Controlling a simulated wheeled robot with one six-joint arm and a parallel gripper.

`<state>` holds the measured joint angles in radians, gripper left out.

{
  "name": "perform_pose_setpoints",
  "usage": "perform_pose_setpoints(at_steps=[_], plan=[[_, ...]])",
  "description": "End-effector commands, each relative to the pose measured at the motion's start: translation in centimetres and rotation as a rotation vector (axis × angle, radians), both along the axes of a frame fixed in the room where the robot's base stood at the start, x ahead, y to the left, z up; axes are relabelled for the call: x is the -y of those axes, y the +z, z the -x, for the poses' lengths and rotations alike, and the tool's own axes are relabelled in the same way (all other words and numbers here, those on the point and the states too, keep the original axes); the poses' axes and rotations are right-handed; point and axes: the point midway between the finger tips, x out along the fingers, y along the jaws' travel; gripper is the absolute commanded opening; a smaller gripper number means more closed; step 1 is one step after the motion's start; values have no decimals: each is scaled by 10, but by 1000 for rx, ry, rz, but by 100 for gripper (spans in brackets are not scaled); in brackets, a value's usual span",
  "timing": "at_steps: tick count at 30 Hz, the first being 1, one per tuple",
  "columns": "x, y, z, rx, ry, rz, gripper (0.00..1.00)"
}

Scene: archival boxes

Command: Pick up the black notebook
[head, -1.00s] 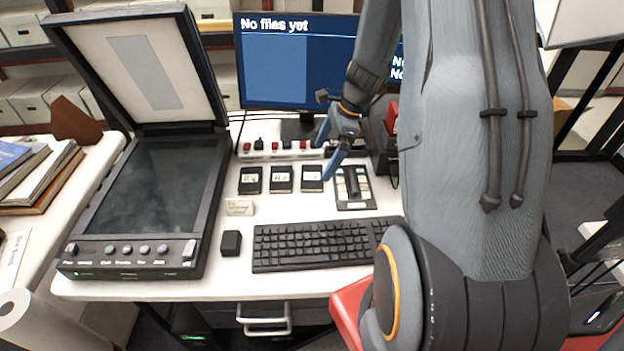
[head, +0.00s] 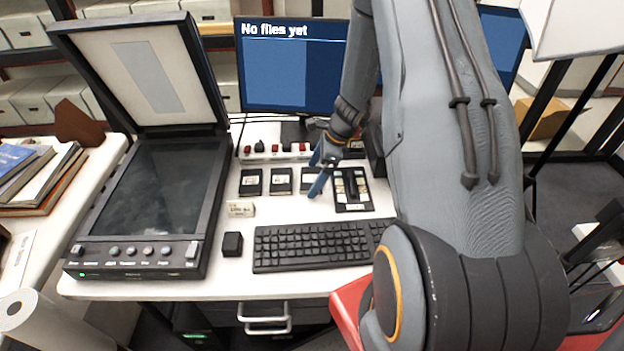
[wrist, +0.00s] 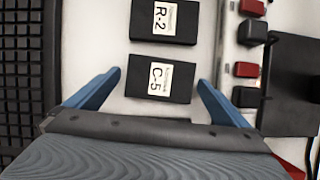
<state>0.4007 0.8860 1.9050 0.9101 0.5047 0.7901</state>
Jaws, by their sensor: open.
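No item clearly reads as a black notebook in these views. Several flat black labelled pieces lie in a row on the white desk: a left one (head: 250,183), a middle one (head: 281,182) and a right one (head: 307,178), partly hidden by my gripper. In the wrist view, a piece marked R-2 (wrist: 165,20) and a piece marked C-5 (wrist: 160,81) show up close. My gripper (head: 317,190) is open and empty, over the row's right end. In the wrist view its blue fingertips (wrist: 160,76) lie either side of C-5, with gaps to it.
A keyboard (head: 315,246) lies in front of the row, and a strip with red and black blocks (head: 262,150) behind. A black tray of small tiles (head: 353,204) is to the right. An open scanner (head: 155,190) fills the left, and a monitor (head: 290,75) stands behind.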

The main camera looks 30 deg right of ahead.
Motion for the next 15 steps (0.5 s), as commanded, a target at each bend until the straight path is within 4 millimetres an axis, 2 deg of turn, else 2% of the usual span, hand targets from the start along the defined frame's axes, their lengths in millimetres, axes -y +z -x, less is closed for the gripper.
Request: perform_pose_setpoints(at_steps=[5, 12, 15], plan=[[0, 0, 0, 1, 0, 0, 100], [0, 0, 0, 1, 0, 0, 61], [1, 0, 0, 1, 0, 0, 60]])
